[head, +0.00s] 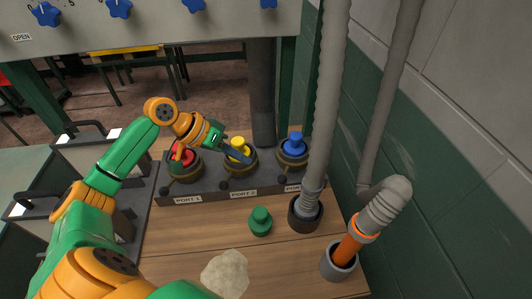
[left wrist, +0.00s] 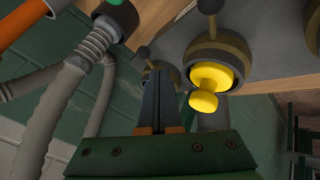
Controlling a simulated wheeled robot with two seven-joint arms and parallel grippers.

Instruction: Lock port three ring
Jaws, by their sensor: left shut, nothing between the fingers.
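The port three ring (head: 292,161) is a dark, brass-toned collar around a blue plug (head: 293,143), at the right end of the grey port block. Its lever ends in a black ball (head: 282,179) at the front left. The port's label is partly hidden by the hose. My left gripper (head: 248,158) is shut and empty, with its fingers over the port two ring beside the yellow plug (head: 238,146), left of port three. In the left wrist view the shut fingers (left wrist: 160,75) partly hide a ring and ball lever behind them; the yellow plug (left wrist: 204,100) is at right.
The port one ring (head: 183,165) with a red plug is at left. A grey hose stands in a black socket (head: 305,213) right of the block. An orange-ended pipe (head: 347,248) stands in a grey cup. A green plug (head: 260,221) and a beige lump (head: 225,273) are on the wooden top.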

